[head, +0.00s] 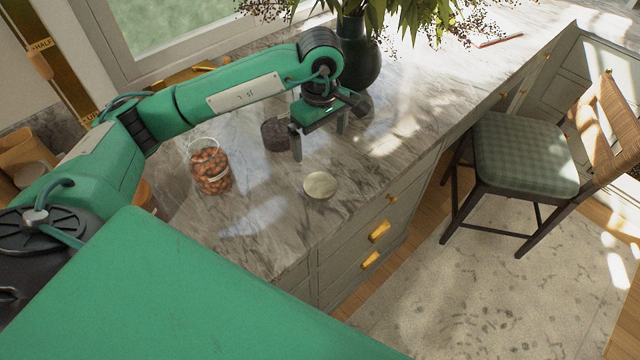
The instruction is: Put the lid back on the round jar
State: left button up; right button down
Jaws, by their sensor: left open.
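A round glass jar (210,168) full of reddish-brown nuts stands upright on the marble counter, with its top uncovered. A pale round lid (320,185) lies flat on the counter to the right of the jar, near the front edge. My left gripper (320,140) is above the counter, behind the lid in the picture and apart from it. Its two fingers point down, spread and empty. My right gripper is not in view.
A small dark jar (275,134) stands just left of my left gripper. A dark vase (357,65) with leafy branches stands behind it. The marble counter (255,215) is clear around the lid. A chair (525,155) with a checked seat stands at the right.

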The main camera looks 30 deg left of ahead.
pick_arm(q)
jog(key=p, duration=0.3)
send_over(320, 182)
notch_tip(320, 182, down, 8)
jog(key=shift+r, duration=0.25)
jog(key=shift+f, duration=0.65)
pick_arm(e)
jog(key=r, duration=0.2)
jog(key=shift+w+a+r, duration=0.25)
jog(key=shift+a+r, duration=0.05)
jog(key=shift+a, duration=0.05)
